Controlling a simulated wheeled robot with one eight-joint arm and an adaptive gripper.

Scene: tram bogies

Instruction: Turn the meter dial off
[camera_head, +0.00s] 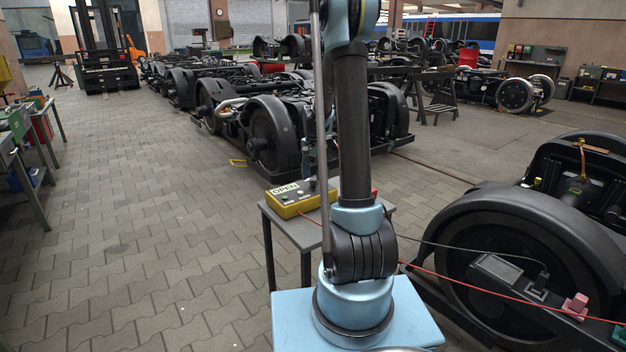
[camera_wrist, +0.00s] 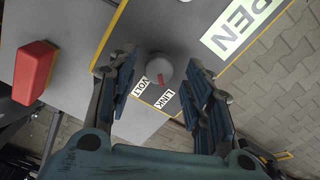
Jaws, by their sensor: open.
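The meter is a yellow box (camera_head: 288,200) with a dark grey face and an OPEN label, standing on a small grey table in the head view. In the wrist view its grey face fills the upper middle, with a round grey dial (camera_wrist: 154,66) on it. The dial has a red mark on its lower side, towards the VOLT and LINK labels. My gripper (camera_wrist: 160,63) is open, with one finger on each side of the dial. Gaps show beside the dial; I cannot tell how far the fingertips are above the face. My arm hides part of the meter in the head view.
The small table (camera_head: 384,209) bears the meter. A red block (camera_wrist: 35,72) lies left of it in the wrist view. A red cable (camera_head: 470,283) and a dark cable run right towards a large wheel (camera_head: 460,225).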

